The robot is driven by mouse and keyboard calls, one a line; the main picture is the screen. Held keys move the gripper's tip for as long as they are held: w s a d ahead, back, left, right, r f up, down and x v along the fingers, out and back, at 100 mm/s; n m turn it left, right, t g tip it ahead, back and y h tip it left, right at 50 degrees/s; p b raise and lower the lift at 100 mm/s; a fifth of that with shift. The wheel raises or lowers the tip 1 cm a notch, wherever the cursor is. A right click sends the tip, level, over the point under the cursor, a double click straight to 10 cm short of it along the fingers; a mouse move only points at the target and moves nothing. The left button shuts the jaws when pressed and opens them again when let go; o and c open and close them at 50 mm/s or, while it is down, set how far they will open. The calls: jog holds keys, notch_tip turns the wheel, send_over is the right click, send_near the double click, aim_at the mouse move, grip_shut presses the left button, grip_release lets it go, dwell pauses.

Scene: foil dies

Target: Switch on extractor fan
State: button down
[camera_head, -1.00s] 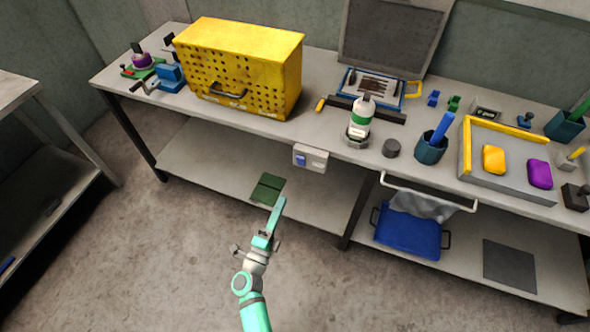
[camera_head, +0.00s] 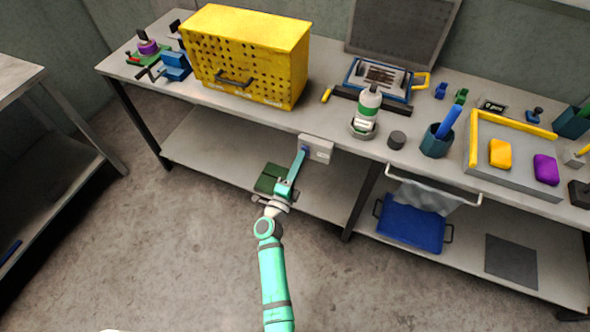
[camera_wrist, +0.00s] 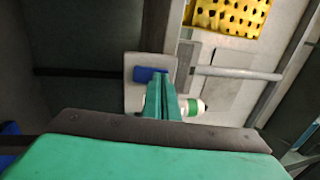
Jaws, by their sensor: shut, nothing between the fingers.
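A pale grey switch box (camera_head: 318,149) is fixed to the front edge of the workbench. The wrist view shows its plate (camera_wrist: 134,98) with a blue rocker (camera_wrist: 150,75) on it. My gripper (camera_head: 303,151) is shut and empty, with its tips at the left part of the box. In the wrist view the fingertips (camera_wrist: 161,82) overlap the lower right of the rocker; I cannot tell whether they touch it. In the head view the gripper mostly hides the rocker. The rocker's on or off position is not clear.
A yellow perforated cabinet (camera_head: 246,57) stands on the workbench, with a white-and-green bottle (camera_head: 367,106) to its right. A dark mesh panel (camera_head: 400,30) stands at the back. A blue tray (camera_head: 411,226) sits on the lower shelf. The floor in front is clear.

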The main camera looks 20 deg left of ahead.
jog(key=shift+w+r, duration=0.1)
jog(key=shift+w, duration=0.25)
jog(key=shift+w+r, duration=0.25)
jog(key=shift+w, duration=0.05)
jog(key=shift+s+f, duration=0.1)
jog(key=shift+d, duration=0.1)
jog(key=shift+s, duration=0.45)
jog(key=s+r, duration=0.3)
jog(key=s, duration=1)
jog(key=shift+a, duration=0.35)
